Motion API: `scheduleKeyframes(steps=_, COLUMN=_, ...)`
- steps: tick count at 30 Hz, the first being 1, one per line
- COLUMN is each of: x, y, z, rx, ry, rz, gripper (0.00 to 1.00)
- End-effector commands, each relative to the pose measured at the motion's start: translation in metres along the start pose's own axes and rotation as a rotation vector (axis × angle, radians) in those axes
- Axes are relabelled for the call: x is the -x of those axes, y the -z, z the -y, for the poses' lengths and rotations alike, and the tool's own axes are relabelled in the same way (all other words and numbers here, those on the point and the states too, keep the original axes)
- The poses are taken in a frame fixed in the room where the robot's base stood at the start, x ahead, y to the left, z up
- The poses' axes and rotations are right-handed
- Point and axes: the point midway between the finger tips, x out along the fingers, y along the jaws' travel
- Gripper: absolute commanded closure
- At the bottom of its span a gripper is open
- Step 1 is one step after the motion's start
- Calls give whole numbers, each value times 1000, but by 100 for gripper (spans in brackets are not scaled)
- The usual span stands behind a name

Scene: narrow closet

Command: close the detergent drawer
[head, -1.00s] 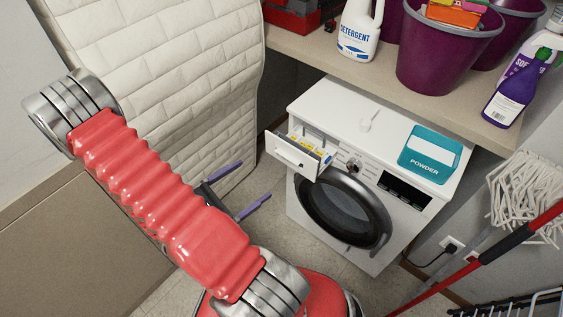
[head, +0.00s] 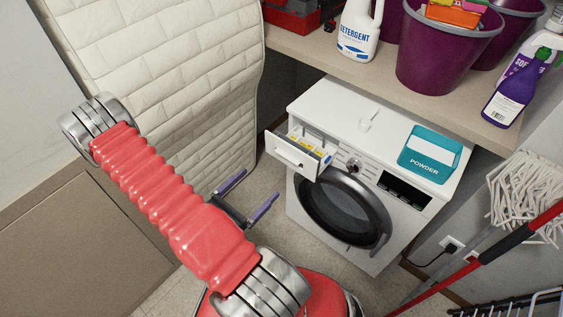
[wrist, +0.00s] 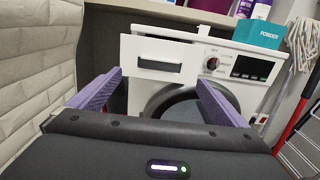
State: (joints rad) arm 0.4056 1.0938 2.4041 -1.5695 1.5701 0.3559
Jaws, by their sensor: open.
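The detergent drawer (head: 299,156) is pulled out from the upper left of the white washing machine (head: 385,213). Yellow and blue marks show inside its compartments in the head view. In the wrist view the drawer front (wrist: 160,62) with its dark handle faces me, beyond and between my fingers. My gripper (head: 248,194) has two purple fingers spread apart and empty. It is below and left of the drawer in the head view, apart from it. The fingers also frame the wrist view (wrist: 158,92). The round door of the machine looks shut.
A shelf (head: 385,82) above holds a detergent bottle (head: 359,30) and purple buckets (head: 440,55). A quilted mattress (head: 160,75) stands left. A mop (head: 520,195) leans right.

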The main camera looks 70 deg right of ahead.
Motion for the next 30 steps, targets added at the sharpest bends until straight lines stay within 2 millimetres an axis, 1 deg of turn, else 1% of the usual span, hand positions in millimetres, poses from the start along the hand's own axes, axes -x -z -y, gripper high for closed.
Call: scheduleKeyframes(steps=30, x=-84, y=0, z=1, rx=-1, ry=4, rz=0, gripper=3)
